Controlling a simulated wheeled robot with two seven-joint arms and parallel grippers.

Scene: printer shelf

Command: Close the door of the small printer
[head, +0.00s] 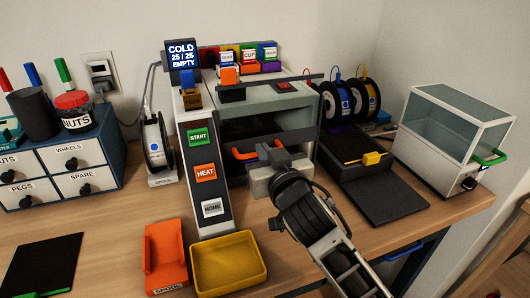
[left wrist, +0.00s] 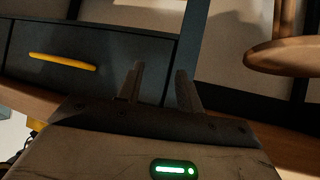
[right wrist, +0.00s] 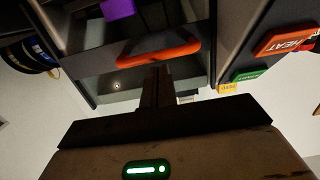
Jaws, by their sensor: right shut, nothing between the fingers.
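The small printer (head: 262,128) is a grey box in the middle of the bench, with an open dark front. A thin dark door frame (head: 321,105) stands out from its front, apart from the body, so the door looks at least partly open. An orange handle (head: 243,153) is low at the front; it also shows in the right wrist view (right wrist: 158,52), just beyond the fingertips. My right gripper (head: 270,150) is shut and empty, close to the handle; contact cannot be told. My left gripper (left wrist: 158,82) is open and empty, facing a dark drawer front below the bench top.
A sloped panel with START, HEAT and HOME buttons (head: 205,172) stands left of the printer. A yellow tray (head: 228,283) and an orange spool holder (head: 165,255) are in front. A black flat-bed machine (head: 390,195) and a glass-sided box (head: 445,125) stand to the right.

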